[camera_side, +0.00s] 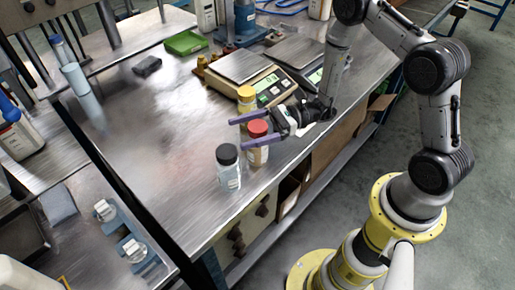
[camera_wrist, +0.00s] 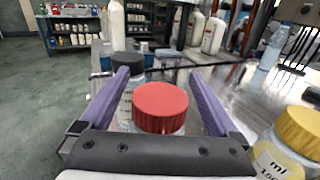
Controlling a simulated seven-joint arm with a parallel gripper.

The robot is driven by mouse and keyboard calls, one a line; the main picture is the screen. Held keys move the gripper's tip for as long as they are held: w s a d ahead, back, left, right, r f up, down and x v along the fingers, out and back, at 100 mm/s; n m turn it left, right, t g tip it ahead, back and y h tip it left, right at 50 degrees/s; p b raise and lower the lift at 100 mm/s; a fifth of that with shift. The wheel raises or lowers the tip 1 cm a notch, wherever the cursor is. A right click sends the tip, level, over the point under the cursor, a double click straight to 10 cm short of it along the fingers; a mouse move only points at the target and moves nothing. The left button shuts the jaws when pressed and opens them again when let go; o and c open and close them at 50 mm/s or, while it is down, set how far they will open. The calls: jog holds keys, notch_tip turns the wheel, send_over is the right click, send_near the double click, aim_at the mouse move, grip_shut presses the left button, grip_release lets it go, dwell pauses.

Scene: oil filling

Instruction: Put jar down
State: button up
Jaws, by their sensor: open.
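A jar with a red lid (camera_side: 257,129) stands upright on the steel table near its front edge. In the wrist view its red lid (camera_wrist: 160,106) sits between the two purple fingers of my gripper (camera_wrist: 160,90), with a gap on each side. My gripper (camera_side: 240,132) is open around the jar in the side view. A clear jar with a black lid (camera_side: 228,166) stands on the table to the lower left of it, and a jar with a yellow lid (camera_side: 246,98) stands behind it, close to my gripper.
Two scales (camera_side: 268,92) stand behind the jars, with small brass weights beside them. A green tray (camera_side: 185,43) and a dark object (camera_side: 147,66) lie farther back. The table's left part is largely clear. The table's front edge is close to the jars.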

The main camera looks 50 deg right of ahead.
jog(key=shift+c, duration=0.3)
grip_shut()
dwell(0.4)
